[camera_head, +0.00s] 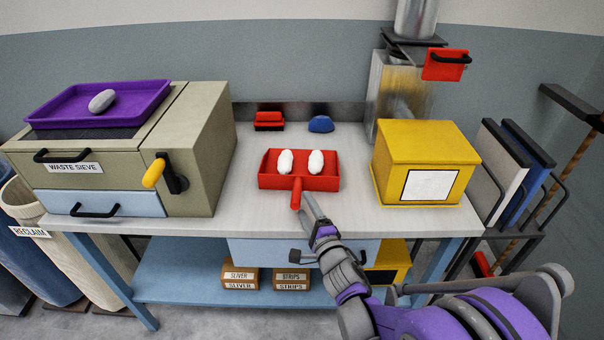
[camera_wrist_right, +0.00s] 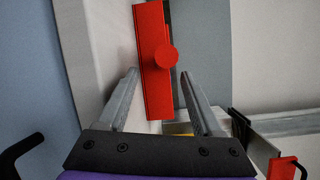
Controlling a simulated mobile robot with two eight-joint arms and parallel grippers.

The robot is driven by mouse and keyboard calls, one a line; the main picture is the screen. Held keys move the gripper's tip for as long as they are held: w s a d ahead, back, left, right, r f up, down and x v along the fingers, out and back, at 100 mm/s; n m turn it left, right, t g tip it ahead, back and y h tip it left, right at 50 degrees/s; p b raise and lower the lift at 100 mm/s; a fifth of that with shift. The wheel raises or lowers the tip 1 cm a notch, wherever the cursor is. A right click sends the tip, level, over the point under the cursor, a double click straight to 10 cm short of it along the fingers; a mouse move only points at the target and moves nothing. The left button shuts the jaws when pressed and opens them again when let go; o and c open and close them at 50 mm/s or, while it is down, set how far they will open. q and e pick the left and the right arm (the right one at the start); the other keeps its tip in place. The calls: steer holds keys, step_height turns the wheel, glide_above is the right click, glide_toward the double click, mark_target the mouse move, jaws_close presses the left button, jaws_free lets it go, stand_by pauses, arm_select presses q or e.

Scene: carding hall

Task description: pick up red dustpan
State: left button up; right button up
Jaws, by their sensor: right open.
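The red dustpan (camera_head: 330,183) lies on the grey bench top with two white lumps (camera_head: 286,162) in it. Its short handle (camera_head: 296,194) points to the bench's front edge. My right gripper (camera_head: 308,203) is at the handle's near end, just right of it in the head view. In the right wrist view the dustpan (camera_wrist_right: 148,25) shows edge-on beyond the open fingers (camera_wrist_right: 160,76). The round handle end (camera_wrist_right: 166,56) lies ahead of the gap between the fingertips. Whether a finger touches it I cannot tell. My left gripper is not in view.
A waste sieve box (camera_head: 205,150) with a purple tray (camera_head: 60,110) stands left on the bench. A yellow box (camera_head: 430,145) stands right. A red brush-like block (camera_head: 268,120) and a blue lump (camera_head: 321,124) lie behind. Bench top around the dustpan is clear.

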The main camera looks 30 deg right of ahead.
mark_target(297, 190)
steer(key=w, duration=0.3)
steer(key=w+d, duration=0.1)
steer(key=w, duration=0.3)
steer(key=shift+d+r, duration=0.1)
steer(key=shift+d, duration=0.1)
jaws_close()
